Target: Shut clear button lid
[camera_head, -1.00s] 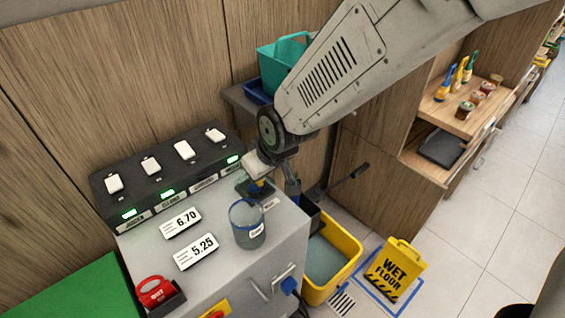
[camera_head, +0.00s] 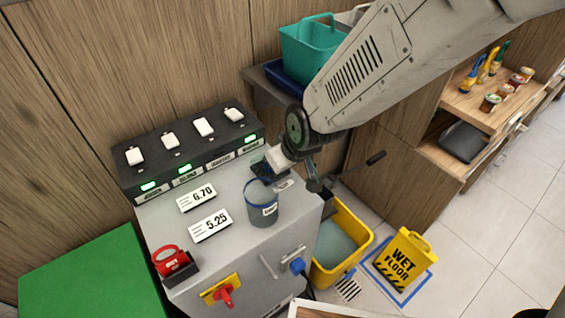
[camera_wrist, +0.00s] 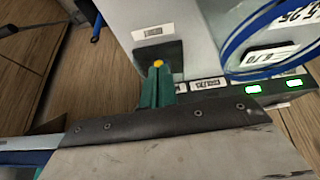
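The button housing shows in the wrist view as a dark square base (camera_wrist: 150,54) with a yellow button (camera_wrist: 158,63) on the grey machine top. In the head view the dark housing (camera_head: 262,171) is at the back right of that top, partly covered by my gripper (camera_head: 274,163). In the wrist view my gripper (camera_wrist: 158,70) has teal fingers, which look pressed together, with their tips right at the yellow button. I see nothing held between them. The clear lid cannot be made out, so I cannot tell its angle or whether the fingers touch it.
A blue-rimmed clear cup (camera_head: 263,205) stands just in front of the housing. Price signs (camera_head: 210,225), a red-handled item (camera_head: 168,261) and a black panel with switches (camera_head: 192,155) share the machine. A yellow bucket (camera_head: 342,245) and wet-floor sign (camera_head: 405,260) stand to the right.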

